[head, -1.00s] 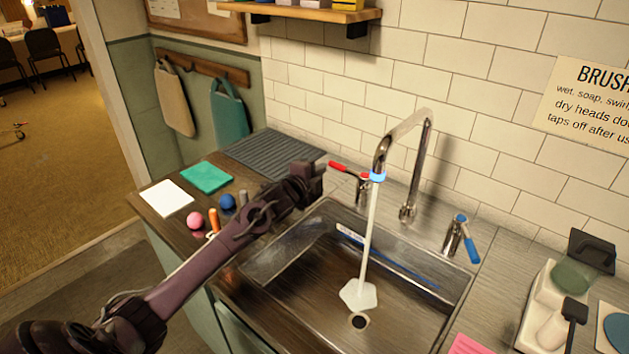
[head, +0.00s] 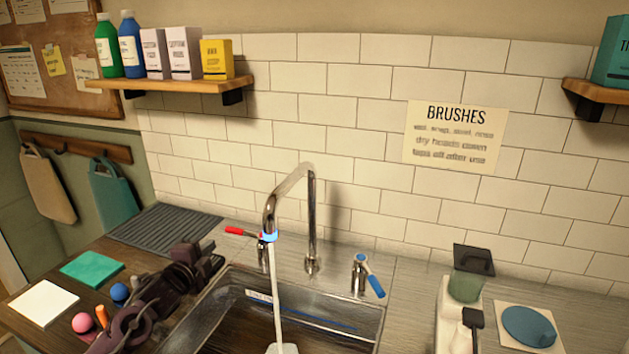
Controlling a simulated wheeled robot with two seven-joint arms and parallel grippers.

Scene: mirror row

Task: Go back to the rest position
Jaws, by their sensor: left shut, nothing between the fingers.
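My left gripper (head: 212,261) is shut and empty. It is over the left rim of the sink (head: 376,335), in front of the red-handled tap valve (head: 241,231) and apart from it. My left arm comes in from the bottom left and covers part of the wooden counter. My right gripper is not in view. A pale stream of water (head: 276,300) runs from the curved metal faucet (head: 312,215) into the sink. The blue-handled valve (head: 370,276) stands to the right of the faucet.
A grey ribbed mat (head: 165,229), teal cloth (head: 91,268), white pad (head: 44,302), blue ball (head: 119,292) and pink ball (head: 83,322) lie left of the sink. A bottle holder (head: 446,310) and blue disc (head: 528,326) are at right. A shelf (head: 170,86) hangs above.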

